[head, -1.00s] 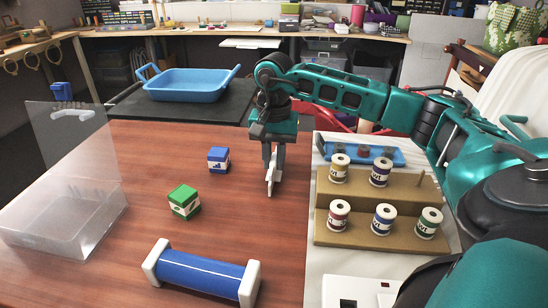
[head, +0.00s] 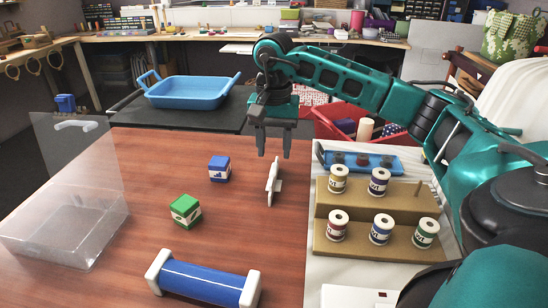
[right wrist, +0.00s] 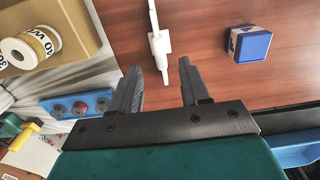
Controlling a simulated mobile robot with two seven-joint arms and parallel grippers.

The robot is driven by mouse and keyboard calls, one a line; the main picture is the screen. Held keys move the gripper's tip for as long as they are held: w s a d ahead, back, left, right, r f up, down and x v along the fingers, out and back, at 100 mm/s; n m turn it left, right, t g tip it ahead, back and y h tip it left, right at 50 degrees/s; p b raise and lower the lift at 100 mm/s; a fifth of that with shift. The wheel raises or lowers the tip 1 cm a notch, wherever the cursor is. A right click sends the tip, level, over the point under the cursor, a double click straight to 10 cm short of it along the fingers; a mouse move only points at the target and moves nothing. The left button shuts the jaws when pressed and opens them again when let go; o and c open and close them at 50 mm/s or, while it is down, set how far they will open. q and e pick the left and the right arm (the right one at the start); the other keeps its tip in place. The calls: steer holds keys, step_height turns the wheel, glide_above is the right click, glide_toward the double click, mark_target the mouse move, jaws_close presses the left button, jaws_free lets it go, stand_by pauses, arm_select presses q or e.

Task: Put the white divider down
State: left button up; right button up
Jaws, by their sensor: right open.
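The white divider (head: 273,182) stands on the red-brown table, to the right of the blue box. It also shows in the right wrist view (right wrist: 160,45), just beyond my fingertips. My right gripper (head: 274,152) is open and empty, above and behind the divider, apart from it. My left gripper is not in view.
A blue box (head: 219,169) and a green box (head: 185,210) stand left of the divider. A blue roll with white ends (head: 205,279) lies in front. A clear bin (head: 65,235) is at left. A stepped spool rack (head: 365,246) is at right. A blue tray (head: 190,92) stands behind.

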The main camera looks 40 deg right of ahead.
mark_target(274, 168)
step_height(274, 168, up, 6)
steer(key=p, duration=0.1)
stand_by(0.7)
